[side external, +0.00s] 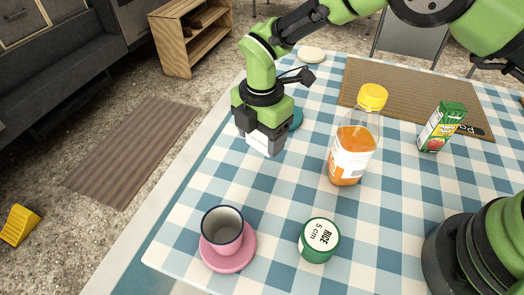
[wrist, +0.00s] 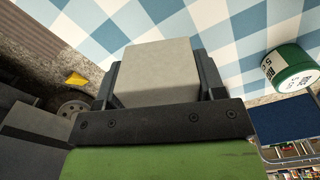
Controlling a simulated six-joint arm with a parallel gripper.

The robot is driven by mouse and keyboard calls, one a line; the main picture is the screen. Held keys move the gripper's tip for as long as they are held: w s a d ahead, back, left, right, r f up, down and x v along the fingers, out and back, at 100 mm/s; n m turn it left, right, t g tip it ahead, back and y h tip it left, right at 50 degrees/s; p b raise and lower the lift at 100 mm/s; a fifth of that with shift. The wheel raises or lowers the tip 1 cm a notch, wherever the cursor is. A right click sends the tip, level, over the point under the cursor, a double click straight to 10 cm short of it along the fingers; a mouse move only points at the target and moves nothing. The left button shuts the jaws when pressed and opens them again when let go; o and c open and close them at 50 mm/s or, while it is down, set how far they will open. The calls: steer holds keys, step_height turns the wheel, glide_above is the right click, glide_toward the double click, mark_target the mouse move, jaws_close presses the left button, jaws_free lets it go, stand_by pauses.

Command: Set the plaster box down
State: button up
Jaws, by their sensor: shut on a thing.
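My gripper (side external: 264,146) is over the left part of the checked tablecloth, pointing down. It is shut on the plaster box (side external: 256,144), a pale block that shows only partly between the fingers in the side view. In the wrist view, the plaster box (wrist: 160,70) is a plain grey-white block with a finger of my gripper (wrist: 160,88) along each side. I cannot tell whether its underside touches the cloth.
An orange drink bottle (side external: 353,145) stands right of my gripper. A carton (side external: 440,128) and brown mat (side external: 400,88) are farther right.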

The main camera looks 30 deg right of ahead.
mark_target(262, 162)
steer(key=shift+f, duration=2.35)
steer(key=shift+f, duration=0.15)
steer(key=o, duration=0.9)
